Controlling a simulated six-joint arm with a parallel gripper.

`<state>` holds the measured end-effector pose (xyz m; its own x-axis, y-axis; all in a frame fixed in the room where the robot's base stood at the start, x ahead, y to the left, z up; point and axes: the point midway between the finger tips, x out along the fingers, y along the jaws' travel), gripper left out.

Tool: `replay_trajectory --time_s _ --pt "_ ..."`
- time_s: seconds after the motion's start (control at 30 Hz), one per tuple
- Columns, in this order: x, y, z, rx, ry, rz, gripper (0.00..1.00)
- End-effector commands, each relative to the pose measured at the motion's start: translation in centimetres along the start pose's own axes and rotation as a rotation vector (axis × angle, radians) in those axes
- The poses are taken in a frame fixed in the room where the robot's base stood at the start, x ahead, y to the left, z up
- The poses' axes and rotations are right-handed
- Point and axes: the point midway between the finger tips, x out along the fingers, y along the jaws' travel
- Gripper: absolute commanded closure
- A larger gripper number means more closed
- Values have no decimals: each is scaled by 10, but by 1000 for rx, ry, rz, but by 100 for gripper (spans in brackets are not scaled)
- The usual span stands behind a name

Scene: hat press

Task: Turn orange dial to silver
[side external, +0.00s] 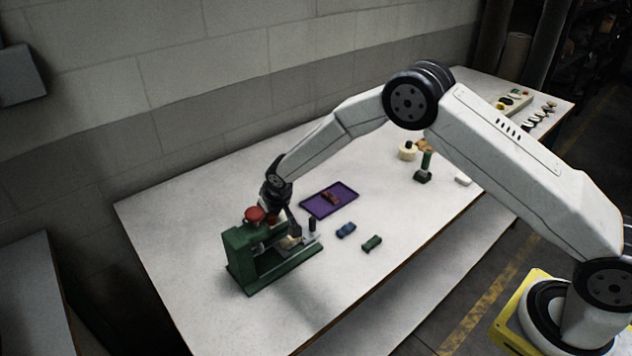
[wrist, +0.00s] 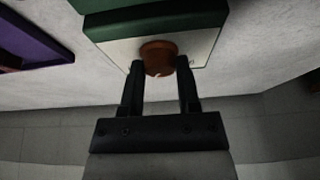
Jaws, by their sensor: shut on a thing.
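In the wrist view the orange dial (wrist: 158,58) sits on the pale front plate (wrist: 201,45) of the green press. My gripper (wrist: 160,68) has one finger on each side of the dial and is shut on it. A small light mark shows low on the dial. The silver setting cannot be read. In the side view the green press (side external: 240,252) stands near the table's left end, with a red round top (side external: 255,214). My gripper (side external: 289,232) is at its right side there, and the dial is hidden.
A purple tray (side external: 345,205) holding a red piece (side external: 331,198) lies behind and right of the press. A blue piece (side external: 346,230) and a green piece (side external: 372,243) lie on the table. A dark green stand (side external: 424,172) is farther right. The table's front is clear.

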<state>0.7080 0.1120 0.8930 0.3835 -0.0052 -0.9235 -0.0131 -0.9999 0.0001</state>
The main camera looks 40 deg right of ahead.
Motion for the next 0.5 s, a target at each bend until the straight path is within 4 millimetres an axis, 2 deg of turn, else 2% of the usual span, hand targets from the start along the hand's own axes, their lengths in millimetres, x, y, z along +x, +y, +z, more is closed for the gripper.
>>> replay_trajectory --time_s 0.5 --pt "0 0 0 43 -1 19 100"
